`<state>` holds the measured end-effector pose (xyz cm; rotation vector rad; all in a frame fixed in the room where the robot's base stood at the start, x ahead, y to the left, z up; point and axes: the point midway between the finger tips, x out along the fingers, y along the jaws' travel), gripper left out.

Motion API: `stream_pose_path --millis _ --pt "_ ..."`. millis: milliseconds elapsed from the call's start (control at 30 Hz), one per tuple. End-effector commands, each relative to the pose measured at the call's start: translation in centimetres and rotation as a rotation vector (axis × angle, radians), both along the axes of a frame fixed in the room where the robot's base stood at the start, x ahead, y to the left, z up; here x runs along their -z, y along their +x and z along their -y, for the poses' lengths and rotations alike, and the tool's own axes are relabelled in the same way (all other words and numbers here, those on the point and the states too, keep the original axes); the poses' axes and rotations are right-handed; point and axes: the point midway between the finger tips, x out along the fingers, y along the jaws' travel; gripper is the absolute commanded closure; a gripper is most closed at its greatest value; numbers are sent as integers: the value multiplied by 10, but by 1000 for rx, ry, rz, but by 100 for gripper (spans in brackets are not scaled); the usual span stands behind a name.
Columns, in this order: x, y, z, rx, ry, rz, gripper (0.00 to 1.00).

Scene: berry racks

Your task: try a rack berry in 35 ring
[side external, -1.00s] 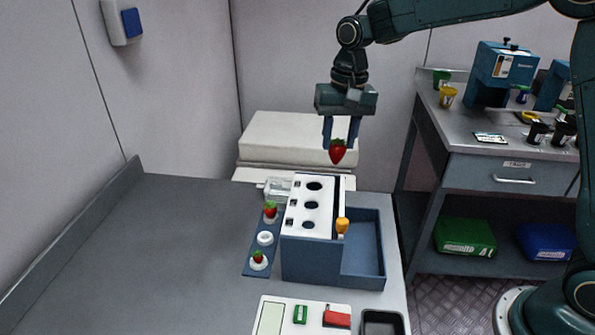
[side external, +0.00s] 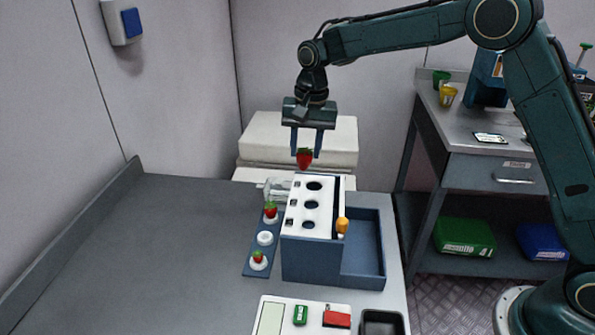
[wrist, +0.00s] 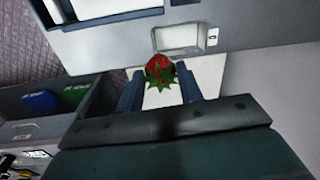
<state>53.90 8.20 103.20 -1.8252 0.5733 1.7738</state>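My gripper (side external: 305,152) is shut on a red strawberry (side external: 304,159). It holds the berry in the air above the back end of the white-topped ring gauge (side external: 322,222). The gauge top has several round holes of different sizes; their labels are too small to read. In the wrist view the held berry (wrist: 160,70) sits between the two blue fingers, green leaves toward the camera. Left of the gauge is a blue berry rack (side external: 251,256) with white ring seats. Its far seat holds a berry (side external: 270,210), its middle seat (side external: 265,238) is empty, and its near seat holds a smaller berry (side external: 258,257).
A blue open bin (side external: 372,250) adjoins the gauge on the right, with an orange-yellow item (side external: 342,226) between. A clear container (side external: 275,190) stands behind the rack. A white scale-like tray (side external: 275,318) and dark tray (side external: 383,323) are in front. The table's left is clear.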

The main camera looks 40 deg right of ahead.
Motion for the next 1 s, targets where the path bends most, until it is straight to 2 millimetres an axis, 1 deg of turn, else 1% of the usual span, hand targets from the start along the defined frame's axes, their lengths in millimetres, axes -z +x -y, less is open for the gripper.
stream_pose_path --millis 33,100,233,467,667,1000 --pt "1 4 -6 20 0 0 68" --pt "1 7 -12 43 1 0 68" --pt "2 9 -16 67 2 0 68" --pt "2 10 -17 72 3 0 68" --pt "7 10 -17 71 2 0 68" --pt "25 10 -17 70 2 -1 68"
